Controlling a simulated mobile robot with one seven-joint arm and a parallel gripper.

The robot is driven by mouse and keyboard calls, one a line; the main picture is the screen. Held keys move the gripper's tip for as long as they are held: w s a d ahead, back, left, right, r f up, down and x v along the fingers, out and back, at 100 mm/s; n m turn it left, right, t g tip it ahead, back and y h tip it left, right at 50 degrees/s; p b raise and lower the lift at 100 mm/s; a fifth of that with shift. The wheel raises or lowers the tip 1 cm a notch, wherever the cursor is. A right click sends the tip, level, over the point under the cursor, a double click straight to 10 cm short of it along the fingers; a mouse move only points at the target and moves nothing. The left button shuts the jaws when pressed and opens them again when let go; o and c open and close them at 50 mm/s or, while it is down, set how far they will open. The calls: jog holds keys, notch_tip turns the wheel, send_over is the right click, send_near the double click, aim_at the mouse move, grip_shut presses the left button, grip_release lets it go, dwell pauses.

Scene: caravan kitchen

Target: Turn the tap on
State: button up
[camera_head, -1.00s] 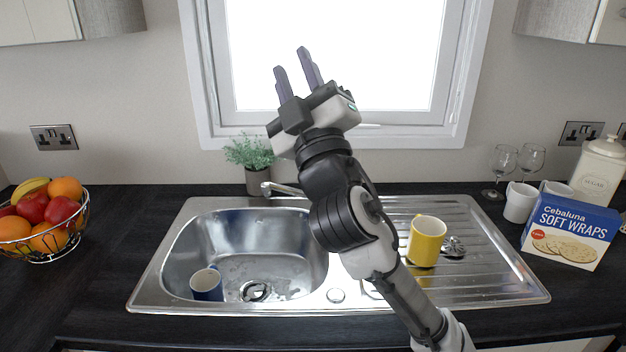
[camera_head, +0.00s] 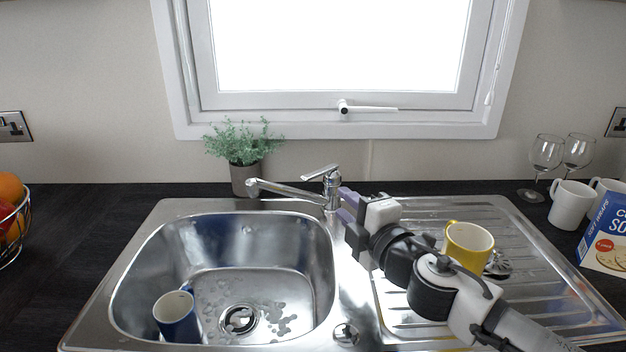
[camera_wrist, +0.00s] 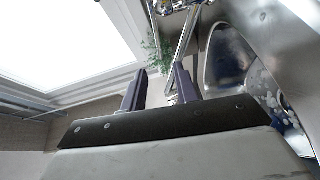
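The chrome tap (camera_head: 285,190) stands at the back rim of the sink, its spout pointing left over the basin. No running water shows at the spout.
A potted plant (camera_head: 242,152) stands behind the spout. A blue mug (camera_head: 178,317) sits in the basin. A yellow mug (camera_head: 468,247) is on the drainer beside my arm. Two glasses, white mugs and a soft wraps box (camera_head: 607,240) stand at the right. The window (camera_head: 340,50) is behind.

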aim_at(314, 178)
jog(key=p+x, duration=0.2)
jog(key=x, duration=1.1)
jog(key=shift+w+r, duration=0.1)
grip_shut()
